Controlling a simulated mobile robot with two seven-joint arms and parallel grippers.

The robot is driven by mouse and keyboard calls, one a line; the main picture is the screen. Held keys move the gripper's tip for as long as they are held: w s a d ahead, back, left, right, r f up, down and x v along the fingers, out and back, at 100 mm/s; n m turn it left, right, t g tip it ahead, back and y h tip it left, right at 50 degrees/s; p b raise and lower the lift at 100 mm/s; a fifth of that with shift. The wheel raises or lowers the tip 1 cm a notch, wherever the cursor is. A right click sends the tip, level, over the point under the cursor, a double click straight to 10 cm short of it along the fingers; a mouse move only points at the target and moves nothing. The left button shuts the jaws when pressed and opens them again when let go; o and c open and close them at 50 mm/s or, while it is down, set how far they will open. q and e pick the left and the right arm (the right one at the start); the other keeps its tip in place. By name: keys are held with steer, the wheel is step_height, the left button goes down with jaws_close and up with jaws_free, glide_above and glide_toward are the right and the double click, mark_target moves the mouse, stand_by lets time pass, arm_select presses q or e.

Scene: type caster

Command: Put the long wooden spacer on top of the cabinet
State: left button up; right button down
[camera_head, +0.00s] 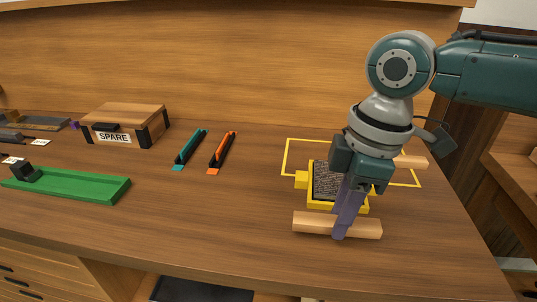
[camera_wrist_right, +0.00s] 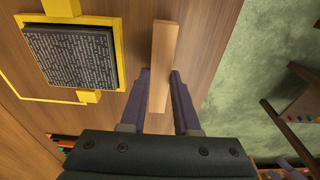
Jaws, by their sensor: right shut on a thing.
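My right gripper (camera_head: 345,236) is shut around a long pale wooden spacer (camera_head: 310,223) near its middle, in front of the yellow-framed block. In the wrist view the spacer (camera_wrist_right: 163,60) runs between the two purple fingers (camera_wrist_right: 160,84). I cannot tell whether it touches the wooden top or hangs just above it. A second pale wooden piece (camera_head: 412,162) shows behind the right wrist, partly hidden. The wooden top has drawers (camera_head: 25,285) beneath it at lower left. No separate cabinet can be picked out for certain. My left gripper is not in view.
The dark textured block in its yellow frame (camera_head: 301,181) stands behind the spacer, by a yellow outline (camera_head: 287,152). Teal (camera_head: 190,148) and orange (camera_head: 222,150) tools lie mid-top. A SPARE box (camera_head: 125,115) and green tray (camera_head: 75,184) are left. The front middle is clear.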

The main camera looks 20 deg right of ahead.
steer(key=shift+f, duration=0.65)
steer(key=c, duration=0.6)
jaws_free()
steer(key=shift+f, duration=0.1)
steer(key=shift+c, duration=0.2)
step_height(320, 180, up, 11)
steer(key=d+p, duration=0.1)
steer(key=p, duration=0.1)
steer(key=s+a+f+m+t+y, duration=0.15)
steer(key=s+a+f, duration=0.35)
steer(key=s+a, duration=0.5)
steer(key=s+d+f+m+t+h, duration=0.1)
steer(key=s+d+m+h, duration=0.1)
steer(key=s+d+m, duration=0.3)
steer(key=s+m, duration=0.2)
steer(key=m, duration=0.1)
steer(key=shift+s, duration=0.15)
